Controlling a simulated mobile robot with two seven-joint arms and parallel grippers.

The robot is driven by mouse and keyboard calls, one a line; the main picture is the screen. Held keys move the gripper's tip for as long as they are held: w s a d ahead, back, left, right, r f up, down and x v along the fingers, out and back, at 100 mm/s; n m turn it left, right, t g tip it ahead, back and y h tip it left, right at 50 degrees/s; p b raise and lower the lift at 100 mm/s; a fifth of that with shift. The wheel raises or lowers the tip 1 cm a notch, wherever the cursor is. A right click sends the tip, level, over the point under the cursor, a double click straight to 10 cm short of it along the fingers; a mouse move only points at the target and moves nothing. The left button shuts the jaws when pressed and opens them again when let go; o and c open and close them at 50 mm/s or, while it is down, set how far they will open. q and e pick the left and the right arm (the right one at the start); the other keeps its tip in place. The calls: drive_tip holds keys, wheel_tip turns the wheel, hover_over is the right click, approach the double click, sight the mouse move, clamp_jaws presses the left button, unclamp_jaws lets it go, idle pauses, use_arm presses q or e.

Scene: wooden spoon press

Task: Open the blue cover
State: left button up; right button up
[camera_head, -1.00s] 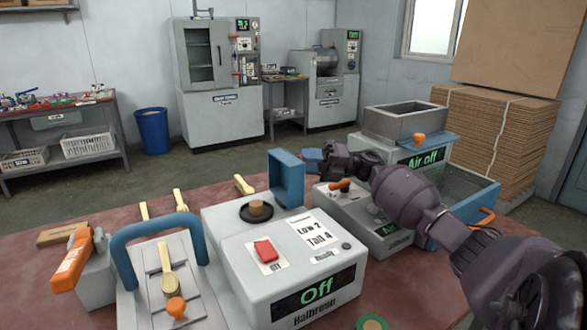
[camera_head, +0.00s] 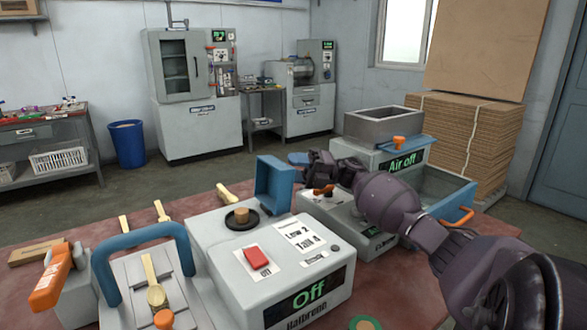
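The blue cover (camera_head: 262,179) is a square, box-like lid that stands raised on edge at the back of the grey machine (camera_head: 215,270) with the "Off" display. Beside it, a black dish (camera_head: 250,220) with a tan wooden piece (camera_head: 241,214) lies uncovered on the machine's top. My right gripper (camera_head: 312,160) is just to the right of and behind the cover, with its arm coming in from the right. I see no clear contact between them. Its fingers are small and dark, so their opening is unclear. My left gripper is not in view.
A red button (camera_head: 255,258) is on the machine's top. A press with a blue handle (camera_head: 140,242) holding a wooden spoon (camera_head: 152,275) stands left. An "Air off" unit (camera_head: 403,163) stands right. Several spoons lie on the red table (camera_head: 190,210) behind.

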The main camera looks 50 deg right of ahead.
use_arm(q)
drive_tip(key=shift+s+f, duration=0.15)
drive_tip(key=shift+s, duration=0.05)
use_arm(e)
drive_tip(key=shift+o, duration=0.9)
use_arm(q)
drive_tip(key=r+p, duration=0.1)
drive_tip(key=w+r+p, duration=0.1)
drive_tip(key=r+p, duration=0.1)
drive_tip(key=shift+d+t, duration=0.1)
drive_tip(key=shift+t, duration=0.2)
use_arm(e)
wheel_tip(320, 180, up, 20)
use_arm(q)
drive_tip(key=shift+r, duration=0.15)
